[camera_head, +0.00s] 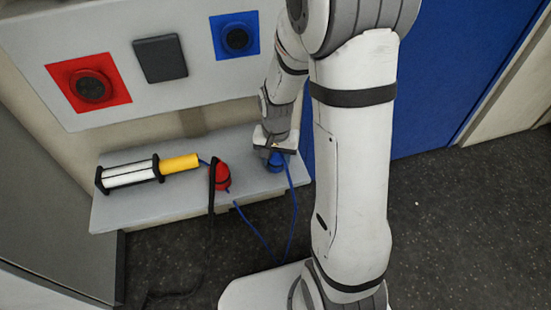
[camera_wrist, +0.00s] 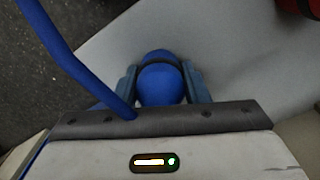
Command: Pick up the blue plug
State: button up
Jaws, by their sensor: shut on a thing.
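The blue plug (camera_head: 275,163) is at the right end of the grey shelf in the head view, with a blue cable (camera_head: 293,205) hanging from it over the shelf edge. My gripper (camera_head: 276,152) reaches down onto it from above. In the wrist view the blue plug (camera_wrist: 160,82) sits between the two fingers of my gripper (camera_wrist: 160,85), which are shut on it. The grey shelf surface shows behind the plug. I cannot tell whether the plug still touches the shelf.
A red plug (camera_head: 222,176) with a black cable stands left of the blue plug on the shelf (camera_head: 150,210). A lamp (camera_head: 145,170) with a yellow handle lies further left. The wall panel above holds a red socket (camera_head: 92,86), a dark square (camera_head: 160,58) and a blue socket (camera_head: 236,38).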

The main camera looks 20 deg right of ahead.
jog(key=c, duration=0.6)
jog(key=shift+o, duration=0.2)
notch_tip(320, 180, up, 10)
jog(key=p, duration=0.4)
jog(key=shift+f, duration=0.1)
